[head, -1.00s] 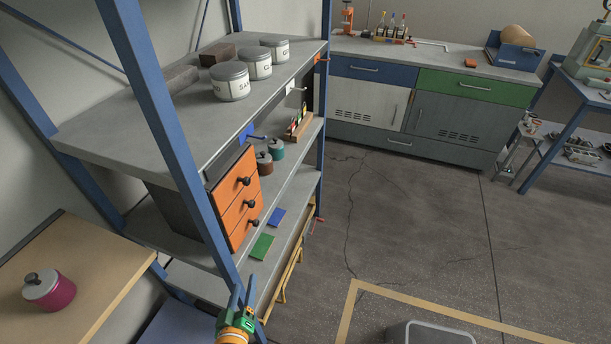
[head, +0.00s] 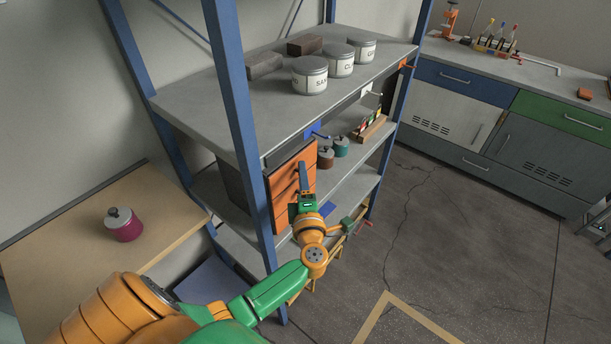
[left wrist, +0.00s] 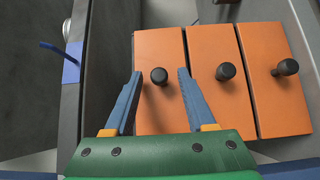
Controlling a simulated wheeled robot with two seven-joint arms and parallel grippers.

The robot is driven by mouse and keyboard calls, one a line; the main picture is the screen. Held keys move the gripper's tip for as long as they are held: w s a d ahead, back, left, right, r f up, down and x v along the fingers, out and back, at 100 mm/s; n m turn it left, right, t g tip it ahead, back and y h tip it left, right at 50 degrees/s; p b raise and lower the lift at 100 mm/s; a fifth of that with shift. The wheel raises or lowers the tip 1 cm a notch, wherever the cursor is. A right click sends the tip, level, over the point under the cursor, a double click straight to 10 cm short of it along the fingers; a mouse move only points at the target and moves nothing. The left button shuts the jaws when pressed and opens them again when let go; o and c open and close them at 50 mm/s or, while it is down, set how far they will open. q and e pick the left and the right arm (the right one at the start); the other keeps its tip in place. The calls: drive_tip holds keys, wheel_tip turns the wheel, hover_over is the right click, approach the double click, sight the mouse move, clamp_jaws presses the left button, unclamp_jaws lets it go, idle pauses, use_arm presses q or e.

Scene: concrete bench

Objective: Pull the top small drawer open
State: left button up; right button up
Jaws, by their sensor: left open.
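The small cabinet with orange drawers (head: 285,172) stands on the middle shelf in the head view. Its three drawers and their black knobs show side by side in the left wrist view. The top drawer (left wrist: 146,110) is the leftmost there, its front level with the others, and it looks closed. Its round knob (left wrist: 159,76) sits between the two blue fingers of my left gripper (left wrist: 160,82). The fingers are open, with a gap on each side of the knob. In the head view my left gripper (head: 303,172) is in front of the cabinet and hides the knobs. My right gripper is out of view.
The blue shelf post (head: 243,120) stands just left of the cabinet. Canisters (head: 325,156) stand to the right. The floor in front of the shelf is clear.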

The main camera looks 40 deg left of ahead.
use_arm(q)
drive_tip(key=shift+w, duration=0.2)
drive_tip(key=shift+d, duration=0.1)
drive_tip(key=shift+c, duration=0.3)
drive_tip(key=shift+s, duration=0.1)
clamp_jaws()
idle(0.8)
